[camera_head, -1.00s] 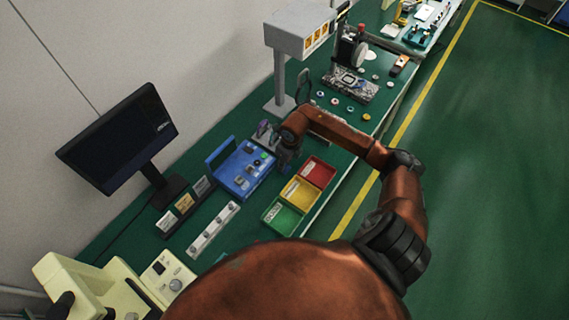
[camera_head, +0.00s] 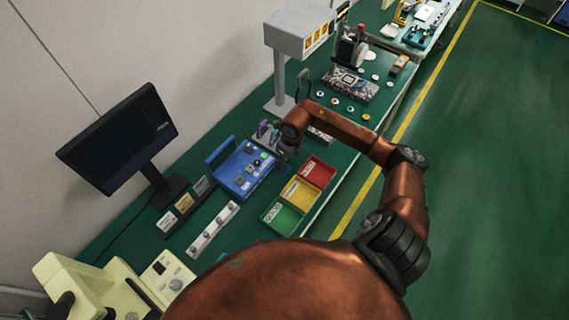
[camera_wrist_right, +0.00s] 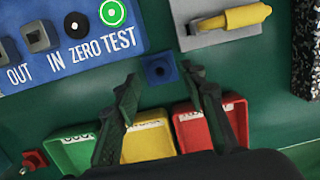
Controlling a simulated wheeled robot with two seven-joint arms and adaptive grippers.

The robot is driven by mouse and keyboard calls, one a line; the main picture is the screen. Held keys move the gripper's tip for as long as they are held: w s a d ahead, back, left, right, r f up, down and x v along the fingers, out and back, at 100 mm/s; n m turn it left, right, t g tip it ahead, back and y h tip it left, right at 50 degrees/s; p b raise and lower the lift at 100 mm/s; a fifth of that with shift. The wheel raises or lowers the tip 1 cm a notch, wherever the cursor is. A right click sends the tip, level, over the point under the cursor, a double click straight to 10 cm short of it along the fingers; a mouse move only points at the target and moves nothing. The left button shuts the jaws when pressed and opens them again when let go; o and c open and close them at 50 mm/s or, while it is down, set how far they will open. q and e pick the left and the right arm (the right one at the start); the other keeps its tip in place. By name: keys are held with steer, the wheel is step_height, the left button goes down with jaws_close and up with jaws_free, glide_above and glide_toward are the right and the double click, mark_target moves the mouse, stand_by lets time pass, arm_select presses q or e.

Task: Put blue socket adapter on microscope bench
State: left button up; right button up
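The blue socket adapter (camera_wrist_right: 160,69), a small blue square block with a dark round hole, sits on the green bench top (camera_wrist_right: 268,90) in the right wrist view. My right gripper (camera_wrist_right: 163,82) is open and empty, with its two black fingertips to either side of the adapter's near edge. In the head view the right gripper (camera_head: 287,155) hangs between the blue test box and the colored bins, and the adapter cannot be made out there. Which surface is the microscope bench is not clear. My left gripper is not in view.
The blue test box (camera_wrist_right: 70,58) lies left of the adapter. A grey plate with a yellow-handled tool (camera_wrist_right: 245,17) lies beyond it. Green (camera_head: 282,219), yellow (camera_head: 300,191) and red (camera_head: 318,172) bins line the near edge. A monitor (camera_head: 125,140) stands behind; green floor lies right.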

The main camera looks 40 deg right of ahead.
mark_target(288, 171)
step_height(288, 171, up, 10)
steer(key=s, duration=0.1)
steer(key=shift+s+d+f, duration=0.15)
steer(key=shift+s+f, duration=0.05)
